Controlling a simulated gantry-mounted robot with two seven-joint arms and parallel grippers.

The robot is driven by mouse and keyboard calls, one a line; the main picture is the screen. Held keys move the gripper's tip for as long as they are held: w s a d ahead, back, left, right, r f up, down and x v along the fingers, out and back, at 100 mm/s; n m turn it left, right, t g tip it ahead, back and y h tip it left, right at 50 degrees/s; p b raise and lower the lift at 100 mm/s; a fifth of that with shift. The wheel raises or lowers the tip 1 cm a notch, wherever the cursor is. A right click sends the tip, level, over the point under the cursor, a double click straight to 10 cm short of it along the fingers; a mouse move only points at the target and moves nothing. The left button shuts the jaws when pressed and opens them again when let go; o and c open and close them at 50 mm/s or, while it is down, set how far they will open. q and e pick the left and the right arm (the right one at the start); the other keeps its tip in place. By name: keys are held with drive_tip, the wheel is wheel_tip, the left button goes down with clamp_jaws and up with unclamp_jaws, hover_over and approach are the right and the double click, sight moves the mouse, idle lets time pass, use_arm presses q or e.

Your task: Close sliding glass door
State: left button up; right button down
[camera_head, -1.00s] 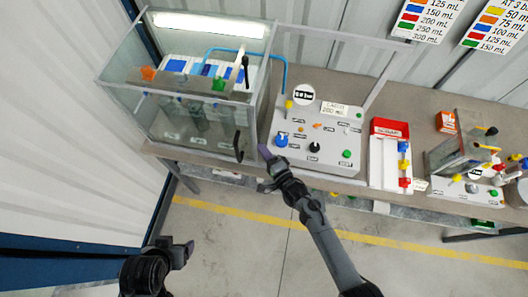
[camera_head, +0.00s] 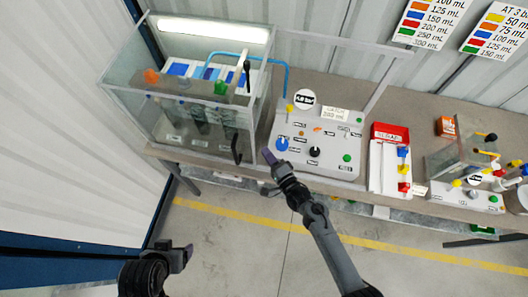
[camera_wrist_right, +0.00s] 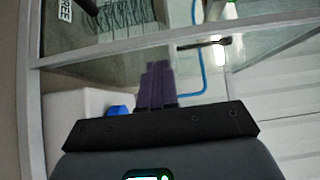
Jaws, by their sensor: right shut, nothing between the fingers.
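A glass cabinet (camera_head: 160,85) with a pale frame stands at the left end of the bench. A black upright handle (camera_head: 237,148) is at its front right. A pale frame (camera_head: 395,65) reaches out to the right from the cabinet, above the white console. My right gripper (camera_head: 268,156) is shut and empty, just right of the handle and apart from it. Its purple fingertips (camera_wrist_right: 157,85) show in the right wrist view near a pale rail (camera_wrist_right: 120,47). My left gripper (camera_head: 188,250) hangs below, over the floor; its jaws are unclear.
The white control console (camera_head: 345,165) with knobs sits right of the cabinet. A red-and-white tray (camera_head: 388,132) and a small glass unit (camera_head: 450,155) stand further right. The floor (camera_head: 250,230) in front of the bench is open.

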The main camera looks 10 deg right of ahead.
drive_tip(key=d+v, duration=0.1)
drive_tip(key=v, duration=1.2)
drive_tip(key=s+d+r+n+g+h+p, duration=0.1)
drive_tip(key=s+r+n+g+h+p, duration=0.1)
drive_tip(key=r+n+g, duration=0.3)
drive_tip(key=s+d+r+n+g+h+p, duration=0.1)
drive_tip(key=d+r+n+p, duration=0.15)
drive_tip(key=r, duration=0.45)
use_arm(q)
drive_tip(key=r, duration=0.2)
drive_tip(key=d+r, duration=0.1)
drive_tip(key=r, duration=0.1)
drive_tip(key=shift+s+r, duration=0.1)
drive_tip(key=shift+r, duration=0.25)
use_arm(e)
drive_tip(key=s+d+r+n+g+h, duration=0.2)
drive_tip(key=s+n+g, duration=0.5)
drive_tip(key=s, duration=0.5)
drive_tip(key=shift+d+n+h, duration=0.5)
drive_tip(key=shift+d+n, duration=0.25)
drive_tip(key=shift+d, duration=0.15)
use_arm(q)
drive_tip(key=shift+a, duration=0.15)
use_arm(e)
drive_tip(key=shift+w+r, duration=0.1)
